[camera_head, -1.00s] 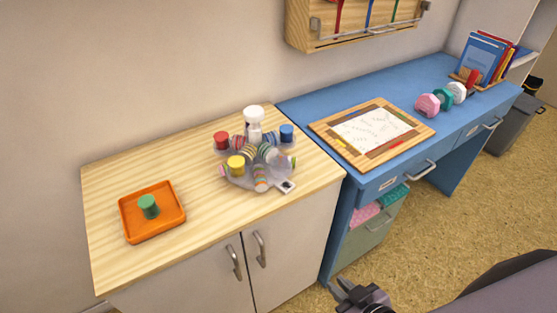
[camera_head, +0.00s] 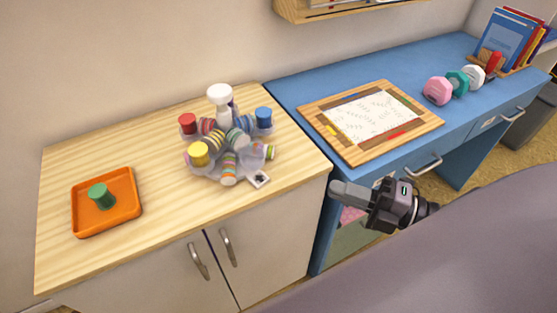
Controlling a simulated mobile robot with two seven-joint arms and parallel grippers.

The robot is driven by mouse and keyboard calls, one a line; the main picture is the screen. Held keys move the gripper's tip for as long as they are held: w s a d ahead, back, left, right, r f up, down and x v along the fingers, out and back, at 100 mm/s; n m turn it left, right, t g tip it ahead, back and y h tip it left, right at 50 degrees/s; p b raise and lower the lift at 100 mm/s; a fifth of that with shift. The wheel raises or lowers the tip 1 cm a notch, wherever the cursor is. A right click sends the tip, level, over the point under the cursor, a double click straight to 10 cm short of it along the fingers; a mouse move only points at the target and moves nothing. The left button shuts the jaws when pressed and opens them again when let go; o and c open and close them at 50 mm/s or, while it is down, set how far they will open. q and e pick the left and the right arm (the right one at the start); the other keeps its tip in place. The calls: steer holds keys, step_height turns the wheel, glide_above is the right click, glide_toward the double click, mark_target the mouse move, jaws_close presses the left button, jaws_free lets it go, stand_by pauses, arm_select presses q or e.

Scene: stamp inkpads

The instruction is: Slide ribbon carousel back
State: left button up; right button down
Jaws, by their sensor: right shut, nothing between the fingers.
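The ribbon carousel (camera_head: 228,168) stands on the light wooden cabinet top (camera_head: 80,160), close to its right end. It carries several striped ribbon rolls and red, yellow and blue capped pieces around a white-topped post (camera_head: 220,95). My right gripper (camera_head: 336,190) is shut and empty, in front of the blue desk just right of the cabinet's front right corner. It is apart from the carousel and points left. My left gripper is not in view.
An orange tray (camera_head: 76,220) with a green piece (camera_head: 102,196) is at the left of the cabinet top. A wood-framed board (camera_head: 312,116) lies on the blue desk (camera_head: 290,86). Pink, teal and white objects (camera_head: 438,90) and books (camera_head: 505,40) stand farther right. Wood behind the carousel is clear.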

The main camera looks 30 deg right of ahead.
steer(key=n+g, duration=0.1)
steer(key=n, duration=0.1)
steer(key=y+p, duration=0.1)
steer(key=p, duration=0.1)
glide_toward(262, 162)
steer(key=w+a, duration=0.2)
steer(key=a, duration=0.2)
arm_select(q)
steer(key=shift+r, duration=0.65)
arm_select(e)
steer(key=shift+w+a+g, duration=0.15)
steer(key=shift+w, duration=0.5)
steer(key=shift+w+a+g, duration=0.15)
steer(key=shift+w, duration=0.45)
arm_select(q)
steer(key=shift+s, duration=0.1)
